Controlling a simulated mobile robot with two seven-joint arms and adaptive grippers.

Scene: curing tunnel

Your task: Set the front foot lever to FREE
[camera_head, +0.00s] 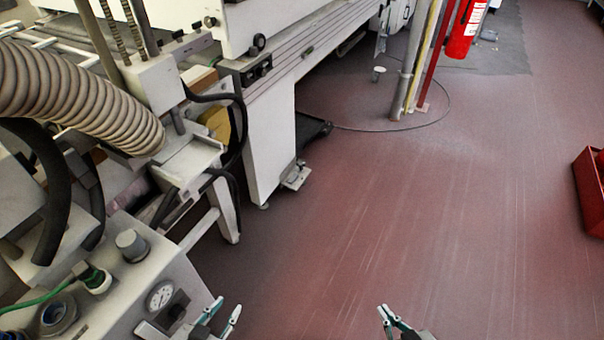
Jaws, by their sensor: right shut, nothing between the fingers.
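A small metal foot piece (296,177) sticks out at the base of the machine's white front leg (268,150), near the floor. It looks like the foot lever, but its setting and any lettering are too small to read. My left gripper (225,310) is at the bottom of the view, its fingertips apart with nothing between them. My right gripper (384,311) is at the bottom, right of the left one, shut and empty. Both grippers appear well apart from the foot piece.
A control box with a gauge (160,295) and a ribbed hose (80,95) fill the left. A dark pedal-like item (313,130) lies behind the leg. Poles (408,70) and a fire extinguisher (467,30) stand at the back. A red box (590,190) is at right. The middle floor is clear.

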